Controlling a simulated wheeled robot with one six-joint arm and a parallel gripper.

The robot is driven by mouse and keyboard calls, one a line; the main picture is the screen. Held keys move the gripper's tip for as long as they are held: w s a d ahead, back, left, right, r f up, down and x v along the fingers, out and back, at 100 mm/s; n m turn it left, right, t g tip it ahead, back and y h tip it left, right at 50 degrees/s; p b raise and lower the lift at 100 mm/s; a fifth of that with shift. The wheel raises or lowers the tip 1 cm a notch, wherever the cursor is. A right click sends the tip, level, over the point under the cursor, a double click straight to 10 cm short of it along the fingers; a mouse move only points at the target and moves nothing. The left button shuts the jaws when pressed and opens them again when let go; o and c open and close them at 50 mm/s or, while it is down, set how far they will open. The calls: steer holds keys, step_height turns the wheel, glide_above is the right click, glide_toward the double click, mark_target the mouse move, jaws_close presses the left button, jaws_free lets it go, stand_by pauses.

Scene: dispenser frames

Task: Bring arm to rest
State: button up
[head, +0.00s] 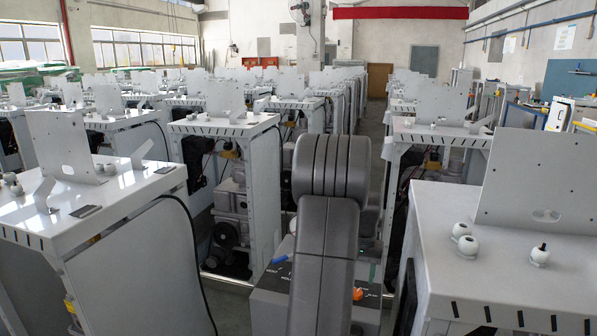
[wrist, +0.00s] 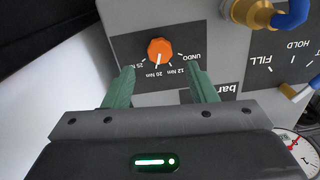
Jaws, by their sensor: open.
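My gripper (wrist: 162,72) shows in the wrist view with its two green fingers apart and nothing held between them. An orange knob (wrist: 159,50) on a dark dial panel lies just beyond the fingertips, roughly centred between them. I cannot tell if the fingers touch it. The dial reads UNDO, 12 Nm, 20 Nm and 25 Nm, upside down in this view. In the head view my grey arm (head: 325,220) reaches out over a grey control box (head: 268,297). It hides my gripper there.
The wrist view also shows a brass fitting with a blue part (wrist: 253,13), a FILL/HOLD label and a round gauge (wrist: 292,150). White dispenser frames stand close at left (head: 110,205) and right (head: 450,205), with many more in rows behind.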

step_height(320, 180, up, 9)
step_height(320, 180, down, 14)
steer(key=shift+s+f+p, duration=0.1)
steer(key=shift+f+p, duration=0.1)
steer(key=shift+p, duration=0.1)
steer(key=n, duration=0.3)
steer(key=shift+n+p, duration=0.4)
steer(key=n+p, duration=0.1)
steer(key=n, duration=0.2)
steer(key=shift+n, duration=0.3)
steer(key=n+p, duration=0.1)
steer(key=n, duration=0.3)
steer(key=shift+a, duration=0.1)
steer(key=n+p, duration=0.2)
steer(key=n, duration=0.2)
steer(key=shift+r+p, duration=0.1)
steer(key=shift+p, duration=0.2)
steer(key=shift+r+n, duration=0.3)
steer(key=shift+r, duration=0.85)
